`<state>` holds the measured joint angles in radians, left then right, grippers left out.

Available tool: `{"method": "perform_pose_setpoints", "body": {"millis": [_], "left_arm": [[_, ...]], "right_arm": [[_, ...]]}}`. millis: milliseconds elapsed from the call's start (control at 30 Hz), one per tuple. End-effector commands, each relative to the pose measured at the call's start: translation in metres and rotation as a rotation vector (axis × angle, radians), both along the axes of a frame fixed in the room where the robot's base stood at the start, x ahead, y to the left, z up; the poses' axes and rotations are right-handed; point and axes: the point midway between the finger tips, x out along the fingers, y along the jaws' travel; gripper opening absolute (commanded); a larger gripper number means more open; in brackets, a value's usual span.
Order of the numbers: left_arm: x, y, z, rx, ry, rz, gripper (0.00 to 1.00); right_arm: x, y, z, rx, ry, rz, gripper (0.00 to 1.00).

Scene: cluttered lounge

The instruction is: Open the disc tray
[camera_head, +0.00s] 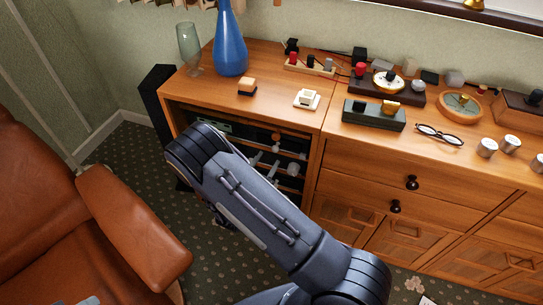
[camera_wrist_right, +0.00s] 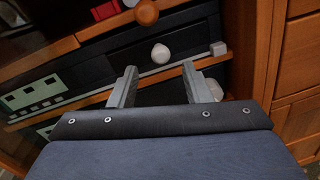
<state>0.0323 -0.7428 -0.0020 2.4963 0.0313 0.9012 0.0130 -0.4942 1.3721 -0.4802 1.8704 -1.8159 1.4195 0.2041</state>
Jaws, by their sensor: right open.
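Dark media units sit on the shelves of the wooden cabinet (camera_head: 320,125). In the right wrist view, a black unit (camera_wrist_right: 120,66) with a pale round knob (camera_wrist_right: 160,53) and a small light block at its right end lies just beyond my right gripper (camera_wrist_right: 160,68). The gripper is open, with nothing between its fingers and the knob ahead of the gap. I cannot tell whether the fingers touch anything. No disc tray is clearly recognisable. In the head view my right arm hides the gripper and part of the shelves.
An orange knob (camera_wrist_right: 147,12) is above, and another pale knob (camera_wrist_right: 212,90) is partly hidden behind the right finger. A blue vase (camera_head: 231,45) and a glass (camera_head: 190,45) stand on the cabinet top. A brown leather armchair (camera_head: 125,215) is at the left.

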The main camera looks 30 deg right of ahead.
Motion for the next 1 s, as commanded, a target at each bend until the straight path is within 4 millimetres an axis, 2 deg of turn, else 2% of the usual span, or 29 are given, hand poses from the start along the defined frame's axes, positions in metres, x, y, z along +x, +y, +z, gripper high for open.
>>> {"method": "perform_pose_setpoints", "body": {"millis": [100,233,600,900,933,1000], "left_arm": [[0.0,0.0,-0.002,0.0,0.0,0.0,0.36],[0.0,0.0,-0.003,0.0,0.0,0.0,0.36],[0.0,0.0,-0.003,0.0,0.0,0.0,0.36],[0.0,0.0,-0.003,0.0,0.0,0.0,0.36],[0.0,0.0,-0.003,0.0,0.0,0.0,0.36],[0.0,0.0,-0.003,0.0,0.0,0.0,0.36]], "right_arm": [[0.01,-0.017,0.0,0.001,-0.002,-0.003,0.44],[0.018,-0.028,-0.001,0.001,0.0,-0.003,0.44],[0.022,-0.032,0.0,0.001,0.001,-0.002,0.43],[0.021,-0.032,0.0,0.001,0.001,-0.002,0.04],[0.021,-0.032,0.0,0.001,0.001,-0.002,0.0],[0.021,-0.032,0.0,0.001,0.001,-0.002,0.0]]}}
